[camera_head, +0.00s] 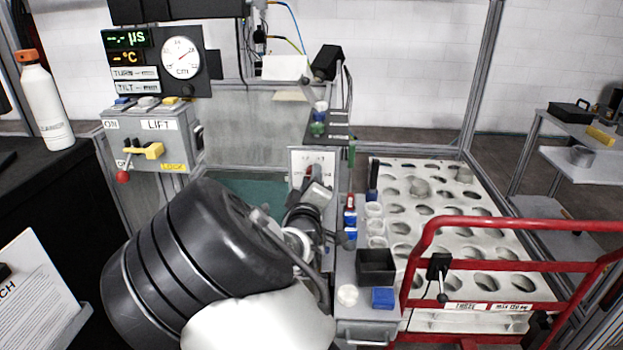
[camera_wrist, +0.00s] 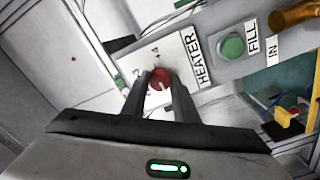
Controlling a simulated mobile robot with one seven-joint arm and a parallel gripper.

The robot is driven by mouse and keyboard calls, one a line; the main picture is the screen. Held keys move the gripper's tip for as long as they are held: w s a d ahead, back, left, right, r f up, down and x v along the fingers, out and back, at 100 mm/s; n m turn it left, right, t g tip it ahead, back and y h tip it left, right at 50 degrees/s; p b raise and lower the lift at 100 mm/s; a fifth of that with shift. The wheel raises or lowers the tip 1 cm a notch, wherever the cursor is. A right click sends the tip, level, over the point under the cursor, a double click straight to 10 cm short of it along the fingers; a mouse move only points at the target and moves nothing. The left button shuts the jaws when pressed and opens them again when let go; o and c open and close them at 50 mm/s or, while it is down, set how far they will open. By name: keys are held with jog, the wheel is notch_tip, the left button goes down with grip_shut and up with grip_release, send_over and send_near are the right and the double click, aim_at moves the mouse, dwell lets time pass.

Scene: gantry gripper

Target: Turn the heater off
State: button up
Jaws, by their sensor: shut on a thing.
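The heater knob (camera_wrist: 160,79) is a round red knob with a pale pointer line, on a white panel (camera_wrist: 141,66) with small marks around it. A "HEATER" label (camera_wrist: 197,60) sits just right of it in the wrist view. My gripper (camera_wrist: 160,88) is shut on the knob, one dark finger on each side. In the head view my gripper (camera_head: 316,188) is in front of the upright white panel (camera_head: 299,160). There the knob is mostly hidden by my gripper, and the marks are too small to read.
A green button (camera_wrist: 232,46) by a "FILL" label (camera_wrist: 251,36) is close by on the same box. In the head view a red rail (camera_head: 520,222) and a tray with round holes (camera_head: 455,210) stand at right. A black bin (camera_head: 376,266) is near my arm.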

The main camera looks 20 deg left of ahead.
jog(key=o, duration=1.1)
jog(key=shift+c, duration=0.2)
jog(key=p+v, duration=0.1)
jog(key=v, duration=1.6)
jog(key=shift+d+p, duration=0.15)
jog(key=shift+p, duration=0.25)
jog(key=shift+s+r, duration=0.1)
